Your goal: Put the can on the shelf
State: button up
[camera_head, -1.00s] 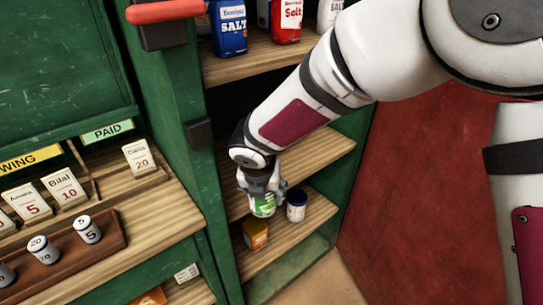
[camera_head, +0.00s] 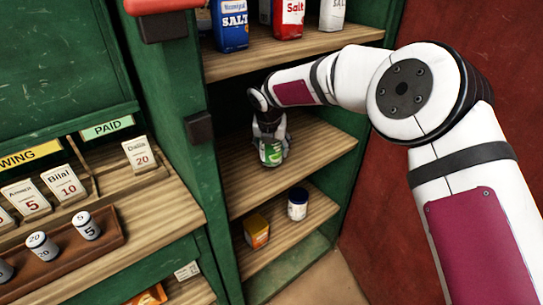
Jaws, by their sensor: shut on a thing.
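My gripper (camera_head: 271,140) reaches into the green cabinet and is shut on a green can (camera_head: 271,153) with a pale top part. The can is upright at the middle shelf (camera_head: 310,152). I cannot tell whether its base touches the boards. The gripper's fingers hide part of its sides. A lower shelf (camera_head: 280,234) holds a dark-lidded white jar (camera_head: 297,204) and an orange box (camera_head: 256,230).
The upper shelf (camera_head: 270,52) carries a blue salt pack (camera_head: 230,25), a red salt pack (camera_head: 289,18) and a white pack (camera_head: 332,14). The middle shelf is otherwise clear. A green post and a counter with cards and weights (camera_head: 87,225) stand at the left.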

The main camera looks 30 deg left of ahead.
aim_at(271, 155)
jog(key=shift+f, duration=1.7)
jog(key=o, duration=1.7)
